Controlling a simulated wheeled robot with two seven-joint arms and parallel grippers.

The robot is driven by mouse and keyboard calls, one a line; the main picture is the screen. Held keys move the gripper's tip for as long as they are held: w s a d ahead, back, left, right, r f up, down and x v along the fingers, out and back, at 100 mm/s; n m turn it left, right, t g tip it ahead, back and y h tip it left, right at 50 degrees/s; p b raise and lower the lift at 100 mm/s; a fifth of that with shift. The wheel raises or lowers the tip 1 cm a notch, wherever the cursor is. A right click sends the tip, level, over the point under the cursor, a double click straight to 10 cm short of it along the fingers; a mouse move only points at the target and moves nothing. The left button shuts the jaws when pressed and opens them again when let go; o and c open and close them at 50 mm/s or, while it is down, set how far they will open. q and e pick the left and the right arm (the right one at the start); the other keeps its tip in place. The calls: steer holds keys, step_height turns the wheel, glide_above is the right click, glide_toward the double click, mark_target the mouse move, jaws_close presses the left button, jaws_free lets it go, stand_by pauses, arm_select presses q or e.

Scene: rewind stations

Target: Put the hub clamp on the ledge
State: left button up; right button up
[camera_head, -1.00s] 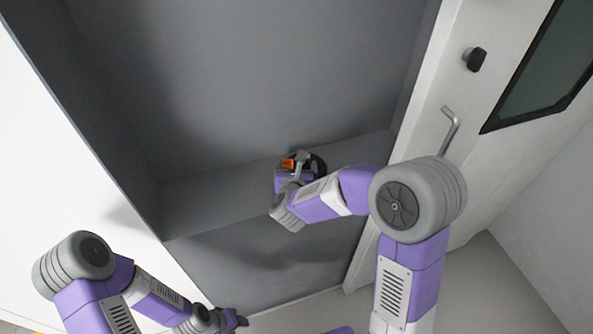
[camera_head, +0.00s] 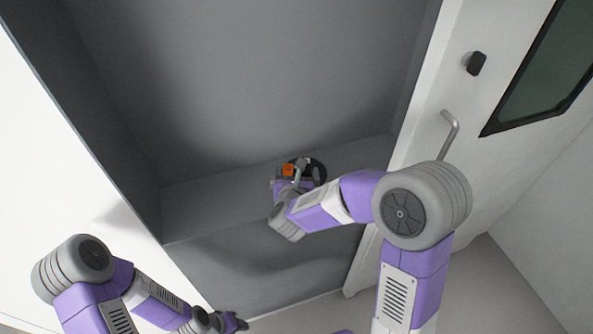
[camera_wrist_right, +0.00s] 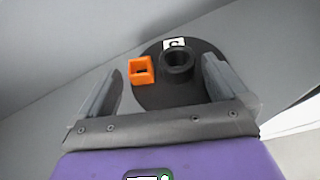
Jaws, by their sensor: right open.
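A flat black disc (camera_wrist_right: 190,87) lies on the grey ledge (camera_head: 215,200). A hollow black collar (camera_wrist_right: 178,66) and a small orange square block with a hole (camera_wrist_right: 141,71) show at the disc. I take this assembly to be the hub clamp, but cannot tell which part bears the name. In the head view the disc (camera_head: 319,170) is partly hidden behind my right gripper (camera_head: 300,172), with the orange block (camera_head: 287,170) beside it. My right gripper is open, its fingers either side of the collar and block in the wrist view. My left gripper (camera_head: 236,322) is low, away from the ledge; its jaws are unclear.
The ledge runs across a grey recess with a back wall (camera_head: 270,80) and side walls. Bare ledge lies left of the disc. On the right are a white door with a bent handle (camera_head: 449,135) and a black knob (camera_head: 475,63).

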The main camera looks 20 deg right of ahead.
steer(key=p+v, duration=0.1)
steer(key=v, duration=0.9)
steer(key=shift+s, duration=0.2)
